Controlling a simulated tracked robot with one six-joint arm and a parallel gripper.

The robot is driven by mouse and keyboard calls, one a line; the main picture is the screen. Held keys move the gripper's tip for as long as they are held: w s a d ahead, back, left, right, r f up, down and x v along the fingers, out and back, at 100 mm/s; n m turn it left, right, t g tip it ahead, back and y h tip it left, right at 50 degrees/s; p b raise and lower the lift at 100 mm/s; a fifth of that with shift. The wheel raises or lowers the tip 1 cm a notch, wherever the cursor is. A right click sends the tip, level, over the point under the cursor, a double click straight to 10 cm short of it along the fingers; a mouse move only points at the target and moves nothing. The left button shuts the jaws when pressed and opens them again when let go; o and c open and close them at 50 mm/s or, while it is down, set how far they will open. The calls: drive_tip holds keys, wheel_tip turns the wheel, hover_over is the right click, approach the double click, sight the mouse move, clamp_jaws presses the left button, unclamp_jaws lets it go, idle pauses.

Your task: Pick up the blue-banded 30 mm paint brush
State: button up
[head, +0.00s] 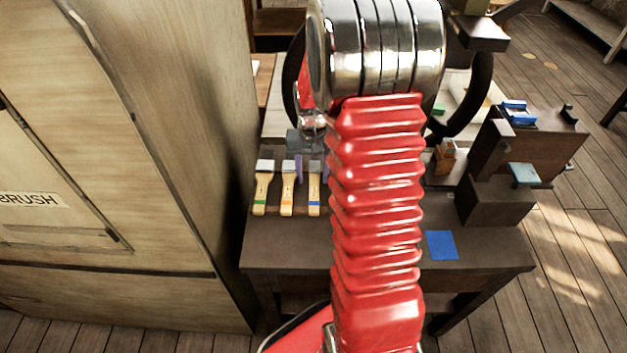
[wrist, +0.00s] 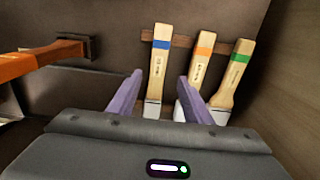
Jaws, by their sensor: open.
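The blue-banded brush (head: 314,190) lies on the dark table as the rightmost of three brushes in the head view. In the wrist view the blue-banded brush (wrist: 158,70) has a pale wooden handle, and its light head points toward my gripper. My gripper (wrist: 160,82) is open, with one purple finger to each side of this brush. I cannot tell how far above it the fingers are. The right finger overlaps part of the orange-banded brush (wrist: 197,75) in that view. In the head view my red arm hides most of the gripper.
The orange-banded brush and a green-banded brush (wrist: 235,75) lie close beside it on a wooden strip (wrist: 184,41). A tall wooden cabinet (head: 150,130) stands left of the table. A blue square (head: 441,245) and dark wooden blocks (head: 495,203) are on the table's right.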

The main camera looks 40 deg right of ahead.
sight(314, 188)
drive_tip(key=shift+w+d+f, duration=0.1)
drive_tip(key=shift+d+f, duration=0.05)
drive_tip(key=shift+f, duration=1.15)
drive_tip(key=shift+d+f, duration=0.15)
drive_tip(key=shift+f, duration=1.15)
drive_tip(key=shift+c, duration=0.2)
clamp_jaws()
drive_tip(key=shift+r, duration=0.1)
wheel_tip(314, 188, up, 10)
